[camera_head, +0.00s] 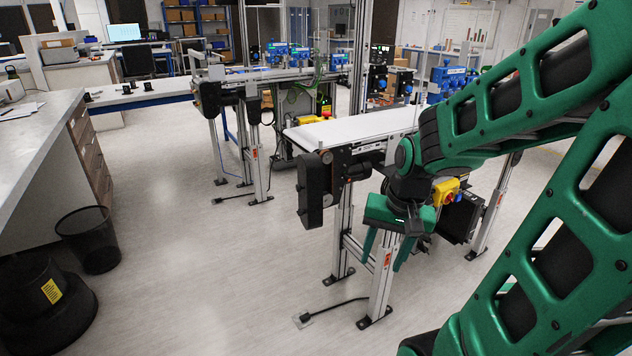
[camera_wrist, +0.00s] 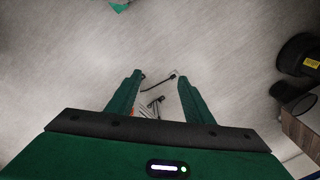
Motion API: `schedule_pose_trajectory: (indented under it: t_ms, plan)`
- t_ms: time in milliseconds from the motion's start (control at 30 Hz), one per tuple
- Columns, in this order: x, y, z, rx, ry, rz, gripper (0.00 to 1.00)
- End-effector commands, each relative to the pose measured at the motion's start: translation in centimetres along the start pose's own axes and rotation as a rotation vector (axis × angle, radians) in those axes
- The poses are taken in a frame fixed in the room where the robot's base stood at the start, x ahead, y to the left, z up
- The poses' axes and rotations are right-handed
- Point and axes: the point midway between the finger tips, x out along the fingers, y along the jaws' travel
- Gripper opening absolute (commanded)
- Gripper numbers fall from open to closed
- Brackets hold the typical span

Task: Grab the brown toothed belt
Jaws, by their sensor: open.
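I cannot make out a brown toothed belt in either view. My gripper (camera_head: 382,264) is green and hangs fingers down in front of the near conveyor's leg in the head view. In the wrist view its two fingers (camera_wrist: 160,76) are spread apart with nothing between them but floor and a conveyor foot beyond. The near conveyor (camera_head: 358,128) has a white belt surface, and a black drive housing (camera_head: 312,190) at its left end. My arm hides part of this conveyor.
A second conveyor (camera_head: 262,75) stands behind. A white table (camera_head: 135,95) holds small dark parts. The floor between is clear.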

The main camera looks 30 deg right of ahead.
Motion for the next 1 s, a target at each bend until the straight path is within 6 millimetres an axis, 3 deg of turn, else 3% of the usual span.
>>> schedule_pose_trajectory:
  t_ms: [100, 300, 467, 600, 767, 1000]
  plan:
    - [3.3, -3.5, -1.8, 0.095, 0.001, -0.108, 0.47]
    - [6.9, -9.8, -4.6, 0.348, -0.038, -0.37, 0.47]
    - [7.8, -14.3, -7.4, 0.621, -0.106, -0.613, 0.47]
    - [7.0, -17.0, -10.7, 0.905, -0.194, -0.842, 0.47]
    - [4.8, -17.5, -15.8, 1.27, -0.326, -1.112, 0.47]
    - [1.7, -14.1, -22.4, 1.706, -0.516, -1.427, 0.47]
